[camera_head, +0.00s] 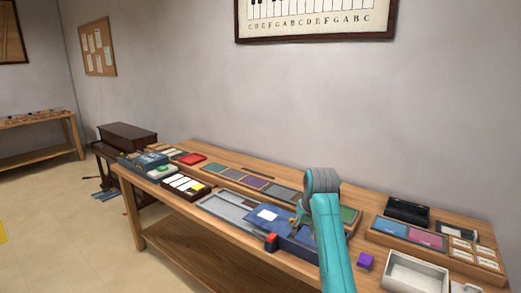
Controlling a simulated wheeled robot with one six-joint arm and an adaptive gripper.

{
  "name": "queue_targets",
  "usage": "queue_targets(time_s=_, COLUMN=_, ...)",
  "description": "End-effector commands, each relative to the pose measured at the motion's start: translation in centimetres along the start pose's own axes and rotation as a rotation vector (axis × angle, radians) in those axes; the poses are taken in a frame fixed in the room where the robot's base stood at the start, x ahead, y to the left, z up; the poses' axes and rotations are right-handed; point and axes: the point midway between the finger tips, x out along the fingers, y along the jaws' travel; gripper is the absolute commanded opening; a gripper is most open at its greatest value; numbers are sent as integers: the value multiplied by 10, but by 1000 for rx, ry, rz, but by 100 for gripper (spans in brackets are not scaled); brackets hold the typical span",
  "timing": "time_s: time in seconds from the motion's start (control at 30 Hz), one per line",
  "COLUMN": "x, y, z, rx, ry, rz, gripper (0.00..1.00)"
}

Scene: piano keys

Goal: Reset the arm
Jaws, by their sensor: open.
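My teal arm with a grey joint rises in front of the workbench (250,170). My gripper (296,222) shows small and partly hidden just left of the arm, over the right part of a blue case or mat (262,216). It looks open, and I see nothing held in it. Its fingertips are hard to make out, and I cannot tell whether it touches anything below.
A white tray (390,277) stands front right. A dark tray of white pieces (171,190) is at left. Coloured panels line the back.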

Motion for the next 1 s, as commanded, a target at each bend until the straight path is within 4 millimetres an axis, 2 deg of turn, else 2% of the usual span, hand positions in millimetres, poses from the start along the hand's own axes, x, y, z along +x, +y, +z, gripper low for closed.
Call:
queue_targets(time_s=0.37, x=39, y=1, z=26, rx=8, ry=32, rz=5, gripper=51)
queue_targets(time_s=0.67, x=87, y=1, z=68, rx=18, ry=82, rz=13, gripper=51)
queue_targets(time_s=0.77, x=111, y=1, z=93, rx=23, ry=108, rz=17, gripper=51)
queue_targets(time_s=1.0, x=165, y=0, z=171, rx=39, ry=194, rz=30, gripper=51)
